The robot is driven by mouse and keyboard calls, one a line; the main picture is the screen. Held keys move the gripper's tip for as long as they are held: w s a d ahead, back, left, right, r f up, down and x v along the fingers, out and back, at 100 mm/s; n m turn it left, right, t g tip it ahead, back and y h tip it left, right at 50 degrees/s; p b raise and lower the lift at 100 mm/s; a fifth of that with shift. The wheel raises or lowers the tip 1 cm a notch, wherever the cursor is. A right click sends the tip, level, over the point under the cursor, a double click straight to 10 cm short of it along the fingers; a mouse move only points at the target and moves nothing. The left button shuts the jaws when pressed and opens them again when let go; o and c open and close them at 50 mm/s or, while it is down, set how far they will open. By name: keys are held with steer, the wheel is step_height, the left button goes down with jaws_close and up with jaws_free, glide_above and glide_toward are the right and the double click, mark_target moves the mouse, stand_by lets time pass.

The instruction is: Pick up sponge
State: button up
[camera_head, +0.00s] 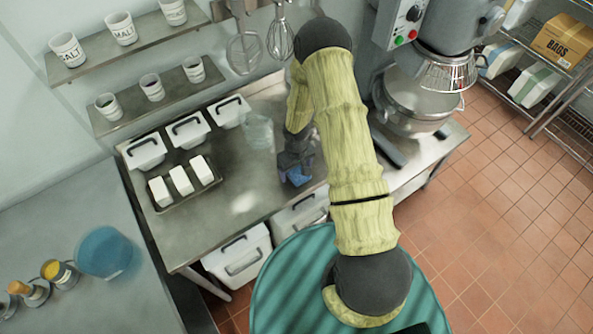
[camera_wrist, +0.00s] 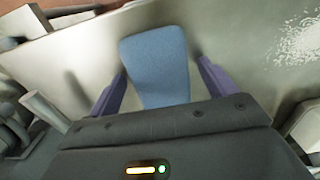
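A blue sponge (camera_wrist: 155,60) lies on the metal worktop in the wrist view, wider at its far end. My gripper (camera_wrist: 160,67) is open, with one purple finger on each side of the sponge. A gap shows between the right finger and the sponge; the left finger is very near its edge. The sponge's near end is hidden behind the gripper body. In the head view, my gripper (camera_head: 297,172) is low over the worktop's front right part, and the sponge cannot be told clearly from the fingers there.
The metal worktop (camera_head: 235,185) holds a tray (camera_head: 185,198) of white blocks and several lidded white tubs (camera_head: 187,131). A large mixer (camera_head: 415,95) stands on the right. Shelves with cups (camera_head: 150,90) are on the wall. White powder (camera_wrist: 302,38) lies right of the sponge.

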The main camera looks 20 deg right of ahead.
mark_target(296, 169)
steer(key=c, duration=1)
step_height(296, 169, up, 10)
steer(key=b, duration=0.2)
steer(key=shift+b, duration=0.35)
